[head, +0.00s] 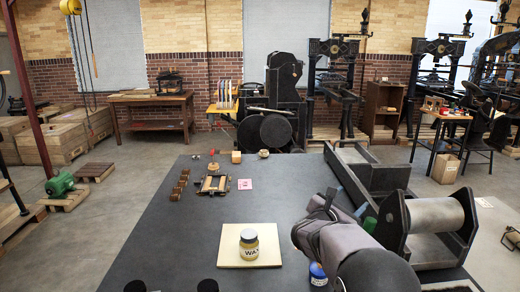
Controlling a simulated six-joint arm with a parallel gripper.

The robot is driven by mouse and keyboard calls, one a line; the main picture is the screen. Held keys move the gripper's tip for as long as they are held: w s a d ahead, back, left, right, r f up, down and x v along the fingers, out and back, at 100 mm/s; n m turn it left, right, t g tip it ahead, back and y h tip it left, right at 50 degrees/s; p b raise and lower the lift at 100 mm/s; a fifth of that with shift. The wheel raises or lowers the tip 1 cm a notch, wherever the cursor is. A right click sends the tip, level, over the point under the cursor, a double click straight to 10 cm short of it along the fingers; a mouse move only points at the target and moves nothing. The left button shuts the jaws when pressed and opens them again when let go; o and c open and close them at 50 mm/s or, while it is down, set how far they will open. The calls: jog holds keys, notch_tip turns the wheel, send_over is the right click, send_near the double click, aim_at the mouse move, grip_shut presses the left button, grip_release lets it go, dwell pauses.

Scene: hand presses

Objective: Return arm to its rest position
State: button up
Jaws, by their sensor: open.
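My arm, dark and partly wrapped in grey cloth, rises from the bottom right of the head view and bends over the right side of the table. No gripper fingers can be made out on it; my gripper is hidden or outside the picture. The dark table (180,245) lies under and around the arm. A jar labelled "WA…" (249,247) stands upright on a cream board (228,257) left of the arm, apart from it. A blue jar (318,273) stands close to the arm and is partly hidden by it.
A roller press (434,217) with a long dark bed (352,176) stands right of the arm. A green object (370,225) is close behind the arm. A small framed block (213,184), small brown blocks (179,183) and a pink card (245,184) lie farther back. The table's left-middle is clear.

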jog(key=s+d+r+m+g+p, duration=0.1)
jog(key=s, duration=0.1)
jog(key=s+d+r+m+g+p, duration=0.1)
jog(key=s+m, duration=0.1)
jog(key=s+d+r+m+g+p, duration=0.1)
jog(key=s, duration=0.2)
jog(key=shift+s+d+g+p, duration=0.1)
jog(key=shift+d+g+p, duration=0.2)
jog(key=shift+d, duration=0.05)
jog(key=s+a+f+m+g+y+p, duration=0.2)
jog(key=s+m+g+p, duration=0.15)
jog(key=s, duration=0.45)
jog(key=s+a+f+m+g+y+p, duration=0.1)
jog(key=s+f+m+g+y+p, duration=0.1)
jog(key=s+m+p, duration=0.4)
jog(key=s+a+m+g+y+p, duration=0.1)
jog(key=s+a+m+y+p, duration=0.2)
jog(key=s+a+m, duration=0.2)
jog(key=s+a+m+g+y+p, duration=0.2)
jog(key=s+a+m+y+p, duration=0.2)
jog(key=s+a, duration=0.5)
jog(key=s+m, duration=0.2)
jog(key=s, duration=0.3)
jog(key=shift+a+r, duration=0.2)
